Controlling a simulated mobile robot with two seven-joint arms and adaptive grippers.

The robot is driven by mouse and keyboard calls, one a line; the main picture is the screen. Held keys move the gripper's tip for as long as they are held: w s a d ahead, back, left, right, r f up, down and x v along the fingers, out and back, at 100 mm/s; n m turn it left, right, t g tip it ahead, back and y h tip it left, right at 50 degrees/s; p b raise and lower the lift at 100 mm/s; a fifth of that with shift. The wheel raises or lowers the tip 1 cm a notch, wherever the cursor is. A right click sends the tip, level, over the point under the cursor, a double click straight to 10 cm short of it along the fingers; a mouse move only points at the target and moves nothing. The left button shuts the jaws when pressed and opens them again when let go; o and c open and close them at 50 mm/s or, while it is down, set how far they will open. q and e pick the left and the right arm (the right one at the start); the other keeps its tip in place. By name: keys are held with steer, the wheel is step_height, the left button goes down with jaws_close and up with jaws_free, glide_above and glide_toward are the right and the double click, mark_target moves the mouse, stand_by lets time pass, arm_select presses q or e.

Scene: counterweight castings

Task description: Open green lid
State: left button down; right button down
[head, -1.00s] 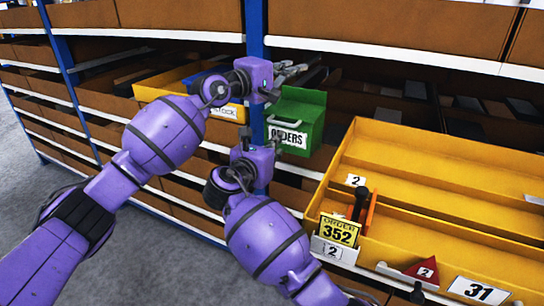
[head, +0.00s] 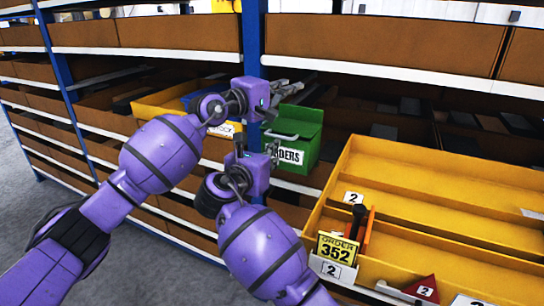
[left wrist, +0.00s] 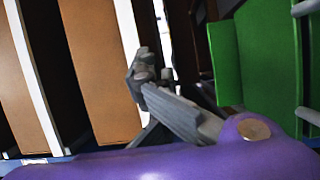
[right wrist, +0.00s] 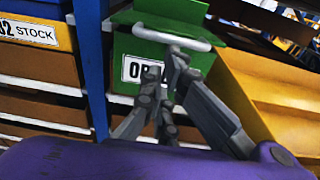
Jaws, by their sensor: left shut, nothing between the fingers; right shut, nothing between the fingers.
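The green box (head: 306,149) with an ORDERS label hangs at a shelf front right of a blue upright in the head view. Its green lid (head: 303,113) is on top; how far it is raised is unclear. The right wrist view shows the box front (right wrist: 180,66) with a pale grey handle bar (right wrist: 160,37) across its upper part. My left gripper (head: 292,86) is shut and empty, above and behind the lid; a green panel (left wrist: 265,60) is right of its fingers. My right gripper (right wrist: 175,65) is shut and empty before the box, tips just below the bar; contact is unclear.
A large yellow tray (head: 440,190) stands right of the box, with an order sign 352 (head: 338,249) at its front. A yellow STOCK bin (head: 160,108) is on the left, behind my left arm. The blue upright (head: 252,35) stands close to both grippers.

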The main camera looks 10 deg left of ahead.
arm_select(q)
steer(key=c, duration=2.2)
jaws_free()
